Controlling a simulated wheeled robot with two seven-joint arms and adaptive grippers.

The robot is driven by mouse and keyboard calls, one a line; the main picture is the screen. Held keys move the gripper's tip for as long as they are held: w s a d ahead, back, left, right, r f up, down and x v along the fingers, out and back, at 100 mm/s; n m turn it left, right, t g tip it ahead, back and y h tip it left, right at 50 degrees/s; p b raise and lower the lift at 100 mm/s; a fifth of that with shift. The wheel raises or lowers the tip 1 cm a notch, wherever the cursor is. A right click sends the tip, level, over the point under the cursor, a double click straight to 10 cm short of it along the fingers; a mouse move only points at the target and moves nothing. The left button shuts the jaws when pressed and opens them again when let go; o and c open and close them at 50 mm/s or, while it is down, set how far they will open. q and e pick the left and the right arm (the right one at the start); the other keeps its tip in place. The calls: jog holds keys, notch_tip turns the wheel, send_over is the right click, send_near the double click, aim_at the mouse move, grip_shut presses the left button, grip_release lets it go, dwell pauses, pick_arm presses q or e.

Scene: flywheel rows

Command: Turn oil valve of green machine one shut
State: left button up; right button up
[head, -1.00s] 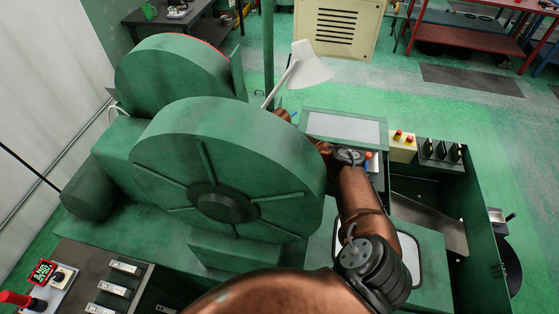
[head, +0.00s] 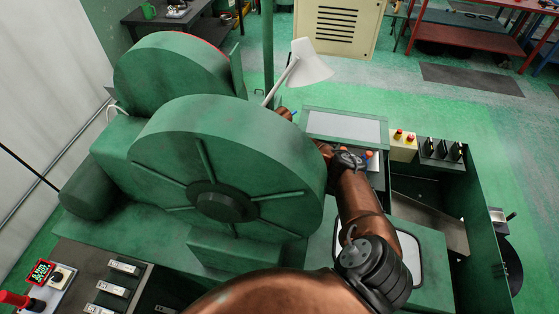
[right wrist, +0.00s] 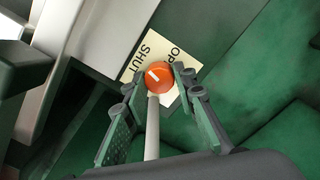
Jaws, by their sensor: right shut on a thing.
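The green machine (head: 235,130) with its big spoked flywheel stands left of centre in the head view. In the right wrist view an orange valve knob (right wrist: 158,77) with a short white mark sits on a cream label (right wrist: 146,42) reading SHUT at the left and OP at the right, the rest covered. The white mark lies on the knob's left part, on the SHUT side. My right gripper (right wrist: 159,82) is shut on the knob, one finger on each side. A grey rod runs from the knob toward the wrist. My left gripper is out of view.
A second flywheel (head: 175,75) stands behind the first. A white lamp (head: 311,64) leans beside them. A cream button box (head: 403,145) and a dark switch box (head: 440,150) stand right of my arm. A control panel (head: 105,285) is at lower left.

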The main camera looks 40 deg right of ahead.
jog(key=shift+a+f+n, duration=0.1)
jog(key=shift+n, duration=1.5)
jog(key=o, duration=1.2)
jog(key=shift+c, duration=0.2)
notch_tip(320, 180, up, 12)
jog(key=shift+s, duration=0.15)
